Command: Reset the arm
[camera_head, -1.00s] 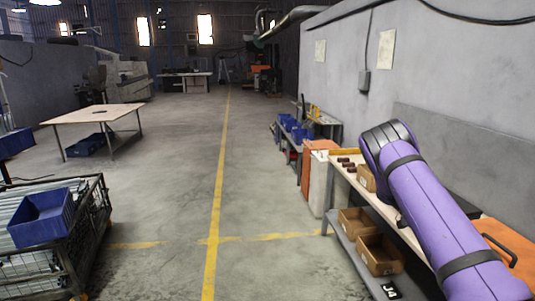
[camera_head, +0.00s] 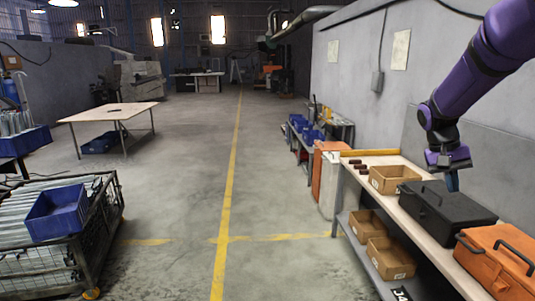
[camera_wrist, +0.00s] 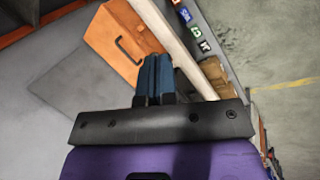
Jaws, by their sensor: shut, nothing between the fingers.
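My gripper (camera_head: 452,182) hangs at the end of my purple arm over the workbench at the right in the head view, just above the black toolbox. In the wrist view its blue fingers (camera_wrist: 154,75) are together with nothing between them. The fingers point toward an orange toolbox (camera_wrist: 122,42) on the bench.
The workbench (camera_head: 350,183) carries a cardboard box (camera_head: 393,178), a black toolbox (camera_head: 440,212) and an orange toolbox (camera_head: 500,258). More cardboard boxes (camera_head: 390,258) lie on its lower shelf. A wire cage (camera_head: 95,230) with a blue bin (camera_head: 57,213) stands at left. The middle floor is clear.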

